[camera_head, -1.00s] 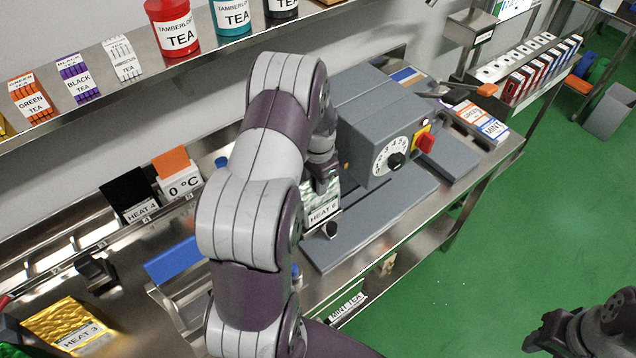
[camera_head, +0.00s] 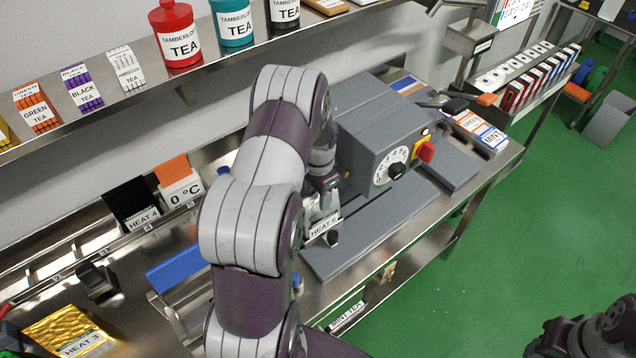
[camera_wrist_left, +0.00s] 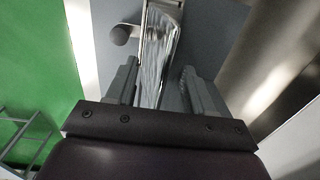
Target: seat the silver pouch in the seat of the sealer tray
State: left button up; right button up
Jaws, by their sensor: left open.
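The silver pouch (camera_head: 322,228), labelled HEAT 6, stands on edge at the left end of the grey sealer tray (camera_head: 375,232), beside a dark round knob (camera_head: 332,238). My left gripper (camera_head: 322,198) is over the pouch from above. In the left wrist view, its open fingers (camera_wrist_left: 160,85) stand on either side of the pouch (camera_wrist_left: 153,62), with gaps visible. A thin metal frame (camera_wrist_left: 165,5) shows at the pouch's far end; I cannot tell how deep the pouch sits in the seat. My right gripper (camera_head: 545,338) is at the lower right, its jaws unclear.
The grey sealer (camera_head: 370,130) with its dial and red switch stands close behind the tray. A blue-topped rack (camera_head: 185,262) and a gold HEAT 3 pouch (camera_head: 70,335) are on the left. A shelf of tea jars (camera_head: 180,62) runs above. Green floor lies open at right.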

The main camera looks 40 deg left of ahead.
pick_arm(q)
notch_tip(320, 180, up, 10)
jog(key=b, duration=0.3)
jog(key=s+d+n+t, duration=0.1)
jog(key=s+d, duration=0.6)
jog(key=d, duration=0.2)
jog(key=s+d+n, duration=0.2)
jog(key=s+d, duration=0.5)
jog(key=d, duration=0.2)
jog(key=f+b, duration=0.5)
jog(key=f, duration=0.1)
jog(key=shift+w+a+b, duration=0.15)
jog(key=shift+w+b, duration=0.2)
jog(key=shift+b, duration=0.05)
jog(key=shift+s+r, duration=0.1)
